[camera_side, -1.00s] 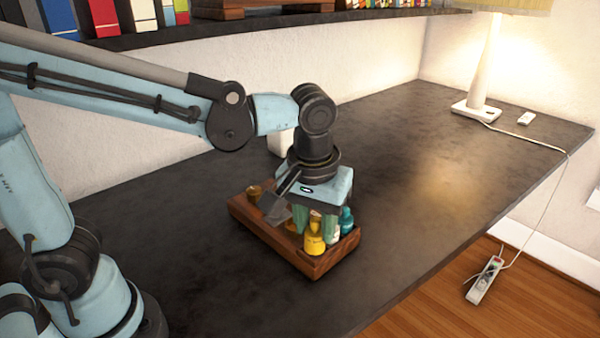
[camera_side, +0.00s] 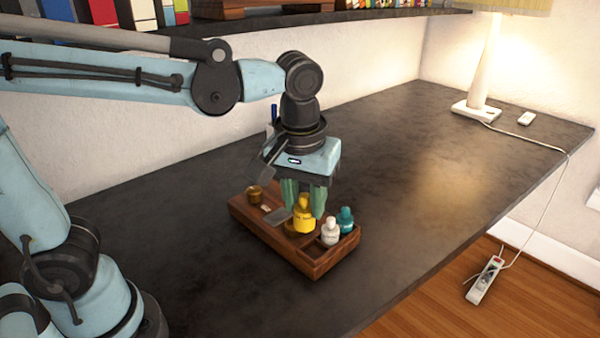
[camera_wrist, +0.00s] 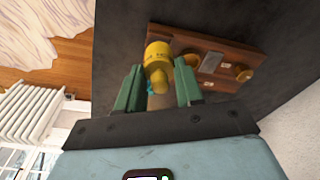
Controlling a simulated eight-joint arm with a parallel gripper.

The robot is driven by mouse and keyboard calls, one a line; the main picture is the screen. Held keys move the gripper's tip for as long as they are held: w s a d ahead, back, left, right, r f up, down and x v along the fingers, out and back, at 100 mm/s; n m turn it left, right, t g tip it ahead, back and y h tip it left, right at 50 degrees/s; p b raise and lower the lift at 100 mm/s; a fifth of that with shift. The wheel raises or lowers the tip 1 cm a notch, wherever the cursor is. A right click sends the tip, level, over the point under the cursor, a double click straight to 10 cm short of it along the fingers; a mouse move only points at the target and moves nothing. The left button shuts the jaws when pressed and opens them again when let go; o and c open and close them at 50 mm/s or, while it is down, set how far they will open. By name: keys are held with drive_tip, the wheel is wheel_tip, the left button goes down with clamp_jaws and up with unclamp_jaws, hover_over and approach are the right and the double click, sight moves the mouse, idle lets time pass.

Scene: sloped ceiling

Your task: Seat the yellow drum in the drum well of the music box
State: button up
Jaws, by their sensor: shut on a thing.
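The yellow thing (camera_side: 304,217) is shaped like a small bottle with a narrower neck and dark lettering. My gripper (camera_side: 305,205) is shut on it, with one green finger on each side. It is held upright above a wooden box (camera_side: 244,218), and it also shows between the fingers in the wrist view (camera_wrist: 157,55). The box is a low, open tray with compartments; its front compartment looks empty. A brass cup-like piece (camera_side: 254,194) stands at its back left end. I cannot make out which part is a drum well; the yellow thing hides part of the box.
A white bottle (camera_side: 330,232) and a teal bottle (camera_side: 345,219) stand at the box's right end, close to the held thing. A grey plate (camera_side: 280,216) lies near the box's middle. The dark desk (camera_side: 420,190) is clear to the right; a lamp (camera_side: 483,70) stands far back.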

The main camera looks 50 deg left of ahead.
drive_tip(key=w+a+f, duration=0.1)
drive_tip(key=a+f, duration=0.1)
drive_tip(key=w+a+f, duration=0.2)
drive_tip(key=a, duration=0.1)
drive_tip(key=w+a+f, duration=0.2)
drive_tip(key=a, duration=0.1)
drive_tip(key=shift+w+a, duration=0.2)
drive_tip(key=shift+w, duration=0.05)
drive_tip(key=shift+f, duration=2.05)
drive_tip(key=shift+f, duration=0.1)
drive_tip(key=o, duration=1.1)
wheel_tip(320, 180, up, 12)
drive_tip(key=s, duration=0.1)
drive_tip(key=shift+s+a+f+m+t+h, duration=0.1)
drive_tip(key=shift+s+a+f+m+t, duration=0.15)
drive_tip(key=shift+s+f+m+t, duration=0.85)
drive_tip(key=shift+s+a+f+m+t+h, duration=0.15)
drive_tip(key=shift+s+f+m+t, duration=0.4)
drive_tip(key=shift+s+t, duration=0.55)
drive_tip(key=shift+s+a+f+m+t+h, duration=0.1)
drive_tip(key=shift+s+a+f+m+t, duration=0.2)
drive_tip(key=shift+s+f+m+t, duration=0.8)
